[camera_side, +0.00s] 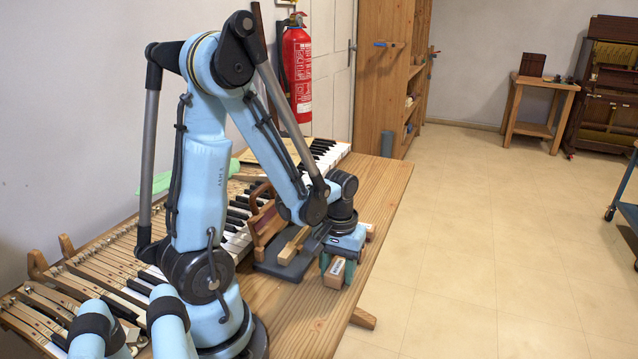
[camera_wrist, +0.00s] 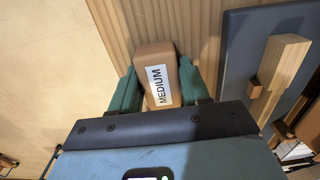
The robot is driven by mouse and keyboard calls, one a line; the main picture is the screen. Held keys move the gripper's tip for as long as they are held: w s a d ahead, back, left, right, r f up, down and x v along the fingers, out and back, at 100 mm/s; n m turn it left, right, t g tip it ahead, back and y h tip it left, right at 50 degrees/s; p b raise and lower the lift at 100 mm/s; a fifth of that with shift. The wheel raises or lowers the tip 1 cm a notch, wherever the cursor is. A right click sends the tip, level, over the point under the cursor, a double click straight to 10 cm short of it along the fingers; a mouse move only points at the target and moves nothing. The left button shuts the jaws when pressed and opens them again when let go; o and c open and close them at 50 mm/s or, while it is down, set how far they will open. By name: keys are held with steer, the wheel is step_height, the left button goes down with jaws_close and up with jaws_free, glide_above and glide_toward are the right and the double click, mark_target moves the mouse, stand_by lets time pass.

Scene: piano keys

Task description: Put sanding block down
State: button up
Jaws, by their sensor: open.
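The sanding block (camera_wrist: 158,68) is a brown block with a white label reading MEDIUM. In the wrist view it lies between the two green fingers of my gripper (camera_wrist: 157,78). My gripper is open around the block, with a finger on each side; whether either finger touches it is hard to tell. In the side view the sanding block (camera_side: 334,269) appears to rest on the wooden bench top (camera_side: 385,192) near its right edge, below my gripper (camera_side: 340,262), which partly hides it.
A dark grey board (camera_wrist: 237,60) with a pale wooden bar (camera_wrist: 278,75) lies beside the block. Piano keys (camera_side: 237,245) stretch along the bench to the left. Another small wooden piece (camera_side: 369,230) shows behind my gripper. The bench edge drops to the floor (camera_wrist: 40,90) close by.

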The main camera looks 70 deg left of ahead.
mark_target(338, 267)
steer(key=shift+o, duration=0.2)
step_height(338, 267, up, 12)
steer(key=w+d+r+m+t, duration=0.2)
steer(key=w+d+m+t, duration=0.1)
steer(key=d+m+t, duration=0.4)
steer(key=d+m, duration=0.2)
steer(key=d, duration=0.1)
steer(key=shift+w+d, duration=0.25)
steer(key=shift+d, duration=0.15)
stand_by(0.6)
steer(key=shift+o, duration=1.2)
